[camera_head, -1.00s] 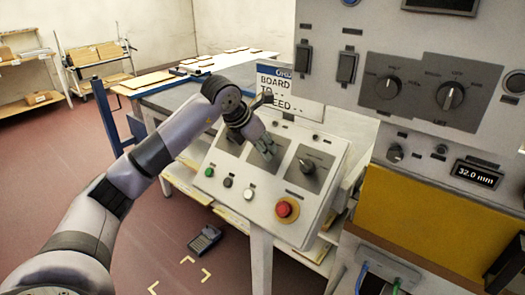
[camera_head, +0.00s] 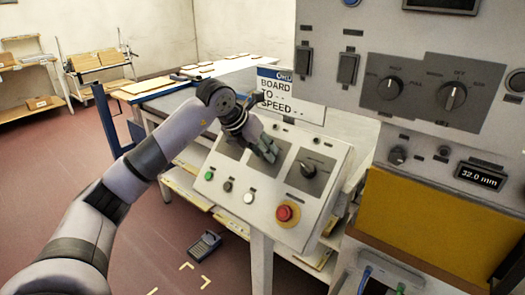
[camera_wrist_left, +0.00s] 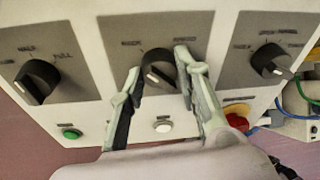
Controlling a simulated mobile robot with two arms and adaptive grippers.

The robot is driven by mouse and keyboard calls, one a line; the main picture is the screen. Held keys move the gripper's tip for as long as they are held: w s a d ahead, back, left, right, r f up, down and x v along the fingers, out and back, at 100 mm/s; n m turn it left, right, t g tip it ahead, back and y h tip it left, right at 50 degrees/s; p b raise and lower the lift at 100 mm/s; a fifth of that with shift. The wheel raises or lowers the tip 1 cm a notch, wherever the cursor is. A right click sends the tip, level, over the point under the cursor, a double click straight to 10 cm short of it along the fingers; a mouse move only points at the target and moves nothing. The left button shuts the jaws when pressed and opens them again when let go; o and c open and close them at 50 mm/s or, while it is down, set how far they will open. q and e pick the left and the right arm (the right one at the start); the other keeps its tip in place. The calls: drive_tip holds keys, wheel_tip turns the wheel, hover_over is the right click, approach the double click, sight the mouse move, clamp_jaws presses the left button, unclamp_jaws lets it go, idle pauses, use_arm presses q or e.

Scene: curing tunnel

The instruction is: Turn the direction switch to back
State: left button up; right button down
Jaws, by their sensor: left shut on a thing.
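The sloped control box (camera_head: 225,168) carries three rotary knobs. The direction switch (camera_wrist_left: 158,72) is the middle black knob, on its own grey plate; a label that seems to read BACK is at its upper left. My left gripper (camera_head: 268,150) is at this knob, and in the left wrist view (camera_wrist_left: 160,72) its two fingers stand on either side of it. It is shut on the knob. The fingers hide the knob in the head view, and its exact pointer angle is hard to read. My right gripper is not in view.
A left knob (camera_wrist_left: 36,80) and a right knob (camera_head: 308,168) flank the switch. Below are a green button (camera_head: 209,175), a white button (camera_head: 248,198) and a red mushroom button (camera_head: 287,213). A taller panel (camera_head: 420,30) rises at the right. A handheld device (camera_head: 204,245) lies on the floor.

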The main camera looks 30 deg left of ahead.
use_arm(q)
drive_tip(key=o, duration=1.2)
drive_tip(key=shift+c, duration=0.2)
drive_tip(key=v, duration=1.2)
